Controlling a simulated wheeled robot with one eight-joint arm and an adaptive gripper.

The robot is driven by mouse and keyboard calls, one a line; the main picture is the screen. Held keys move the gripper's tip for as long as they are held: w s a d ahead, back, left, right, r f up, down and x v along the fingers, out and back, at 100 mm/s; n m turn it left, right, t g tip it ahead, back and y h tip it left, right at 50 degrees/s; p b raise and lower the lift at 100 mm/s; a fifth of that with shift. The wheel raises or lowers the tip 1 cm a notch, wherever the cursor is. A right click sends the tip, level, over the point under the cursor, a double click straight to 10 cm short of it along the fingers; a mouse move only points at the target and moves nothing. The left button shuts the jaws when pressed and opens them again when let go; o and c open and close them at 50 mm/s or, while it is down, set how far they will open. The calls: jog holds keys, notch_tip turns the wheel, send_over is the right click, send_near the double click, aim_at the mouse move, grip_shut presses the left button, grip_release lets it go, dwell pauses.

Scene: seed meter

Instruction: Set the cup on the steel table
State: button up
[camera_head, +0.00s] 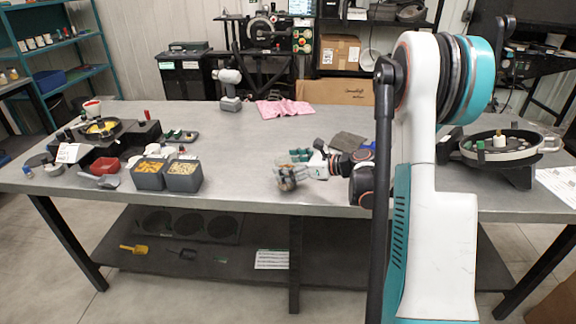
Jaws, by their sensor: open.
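The steel table (245,135) is a wide grey surface across the middle of the view. My gripper (287,172) is low over its front edge, pointing left, with its fingers apart. The fingers are small and blurred here, and I cannot make out a cup between them. A small white cup-like piece with a red top (92,106) is at the table's left end, on or just behind the dark seed-meter unit (137,132), well away from my gripper. I cannot tell whether it is the task's cup.
Two grey bins (148,179) with yellow contents stand left of my gripper, near a red tray (105,166). A grey drill-like tool (230,90) and pink cloth (284,109) are at the back. A round pan-like unit (500,148) is at right. The table's centre is clear.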

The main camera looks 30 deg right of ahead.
jog(key=p+v, duration=0.3)
jog(key=v, duration=0.9)
jog(key=shift+r, duration=0.15)
jog(key=a+r+n+g+h+p, duration=0.1)
jog(key=a+r+n+g+h, duration=0.25)
jog(key=a+n, duration=0.9)
jog(key=s+a+r+n+g+h+p, duration=0.1)
jog(key=s+a+r+n+h, duration=0.2)
jog(key=a+n, duration=0.35)
jog(key=s+a+r+n+g+h+p, duration=0.1)
jog(key=s+a+r+n, duration=0.35)
jog(key=a+r, duration=0.2)
jog(key=s+f+n+b, duration=0.3)
jog(key=s+f+n, duration=0.1)
jog(key=s, duration=0.9)
jog(key=shift+s+a+n+h, duration=0.2)
jog(key=shift+n+h, duration=0.15)
jog(key=shift+n, duration=0.5)
